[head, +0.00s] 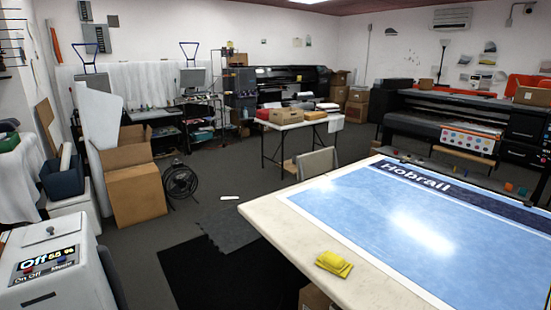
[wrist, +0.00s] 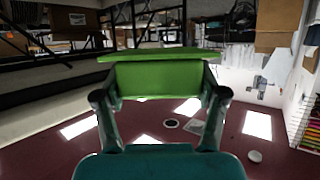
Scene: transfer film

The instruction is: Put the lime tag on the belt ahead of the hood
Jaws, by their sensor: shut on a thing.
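My gripper (wrist: 159,92) is in the wrist view, with its two dark teal fingers on either side of a lime green tag (wrist: 157,77). It is shut on the tag. The tag shows a flat green face between the fingers and a wider green edge across their tips. In the wrist view the room appears upside down, with the dark red ceiling below. Neither my gripper nor the lime tag shows in the head view. I cannot make out a belt or a hood for certain in either view.
In the head view, a pale table (head: 262,211) at the right carries a blue printed sheet (head: 370,225) and a folded yellow cloth (head: 334,264). A wide printer (head: 425,107) stands behind it. A cardboard box (head: 136,190) and a black fan (head: 180,181) stand left. Dark floor between is mostly clear.

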